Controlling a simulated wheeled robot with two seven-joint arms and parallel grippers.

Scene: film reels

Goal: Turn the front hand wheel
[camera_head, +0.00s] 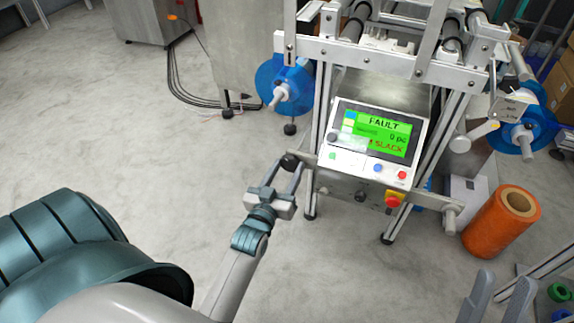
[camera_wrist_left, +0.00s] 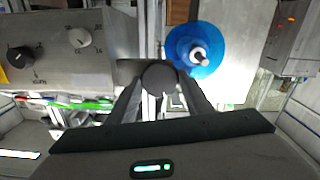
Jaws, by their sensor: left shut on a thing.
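The front hand wheel shows as a black round knob (camera_head: 289,160) at the left front corner of the machine, beside the control panel. My left gripper (camera_head: 288,168) reaches it from below, with its two fingers on either side of the knob and shut on it. In the left wrist view the knob (camera_wrist_left: 160,77) sits between the fingertips and hides what lies behind it. The rest of the wheel cannot be made out. My right gripper (camera_head: 500,282) shows only as two grey fingers at the bottom right, spread apart and empty.
The panel screen (camera_head: 380,132) reads FAULT and SLACK. A red and yellow stop knob (camera_head: 394,199) sits below it. Blue reels (camera_head: 285,88) flank the machine frame. An orange roll (camera_head: 500,224) stands on the floor at right.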

